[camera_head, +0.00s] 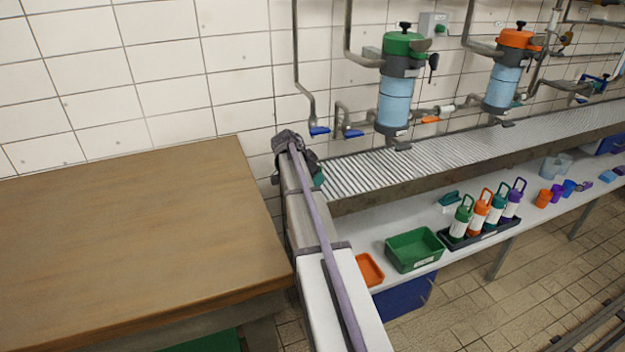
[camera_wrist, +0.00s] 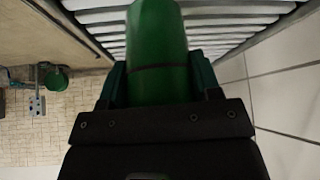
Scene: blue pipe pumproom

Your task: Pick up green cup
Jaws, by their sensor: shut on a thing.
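In the wrist view the green cup (camera_wrist: 157,45) stands between the two teal fingers of my gripper (camera_wrist: 158,82). The fingers press on it from both sides, so my gripper is shut on it. In the head view my gripper (camera_head: 317,174) is at the left end of the slatted metal conveyor, mostly hidden behind my arm. A small green-teal patch shows there; I cannot tell whether it is cup or finger.
The slatted conveyor (camera_head: 440,152) lies close to my gripper. Below it, a white shelf (camera_head: 350,238) holds a green bin (camera_head: 414,250), an orange tray (camera_head: 369,270) and several bottles in a black rack (camera_head: 480,234). A wooden table (camera_head: 130,235) is clear at left. Pipes and tanks line the wall.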

